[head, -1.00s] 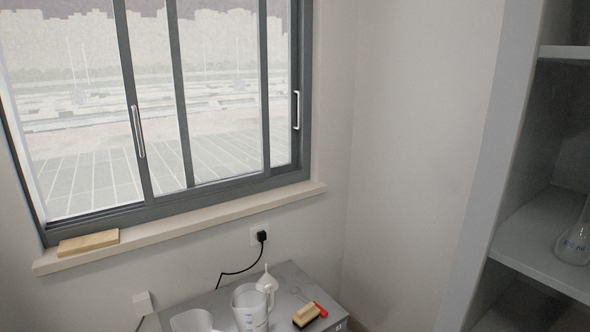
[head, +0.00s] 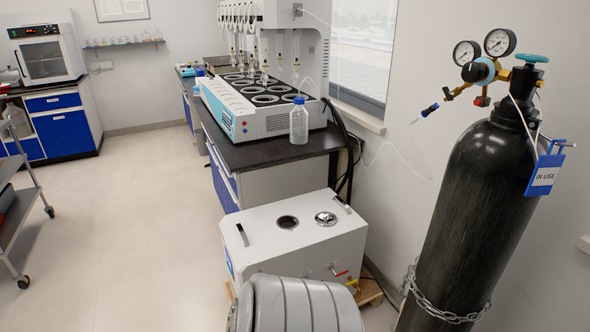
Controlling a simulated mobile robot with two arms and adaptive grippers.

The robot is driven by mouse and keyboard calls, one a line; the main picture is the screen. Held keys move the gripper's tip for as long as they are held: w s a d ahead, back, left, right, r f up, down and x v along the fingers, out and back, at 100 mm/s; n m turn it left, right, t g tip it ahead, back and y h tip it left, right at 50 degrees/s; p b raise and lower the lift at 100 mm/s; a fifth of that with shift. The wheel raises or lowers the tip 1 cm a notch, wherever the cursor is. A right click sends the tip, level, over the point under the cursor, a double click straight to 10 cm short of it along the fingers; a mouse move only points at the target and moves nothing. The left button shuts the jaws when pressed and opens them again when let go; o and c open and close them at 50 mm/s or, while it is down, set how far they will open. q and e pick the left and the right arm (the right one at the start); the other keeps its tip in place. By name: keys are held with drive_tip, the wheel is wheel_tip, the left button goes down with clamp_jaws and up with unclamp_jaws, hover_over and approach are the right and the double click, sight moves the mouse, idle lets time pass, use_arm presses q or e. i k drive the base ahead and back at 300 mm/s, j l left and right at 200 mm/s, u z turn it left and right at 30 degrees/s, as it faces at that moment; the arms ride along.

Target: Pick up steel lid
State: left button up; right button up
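A small round steel lid (head: 326,218) with a knob lies on the top of a white box-shaped unit (head: 265,243) on the floor. It is towards the right of the unit's top. Left of it is a round dark opening (head: 287,222) with a metal rim. Neither of my grippers shows in the head view.
A grey ribbed rounded body (head: 300,305) stands in front of the white unit. A chained black gas cylinder (head: 470,190) with gauges is at right. A bench (head: 300,150) behind carries the multi distiller (head: 265,70) and a blue-capped bottle (head: 299,122). Floor at left is open.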

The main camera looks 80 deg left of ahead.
sight(326, 219)
drive_tip(key=u, duration=2.5)
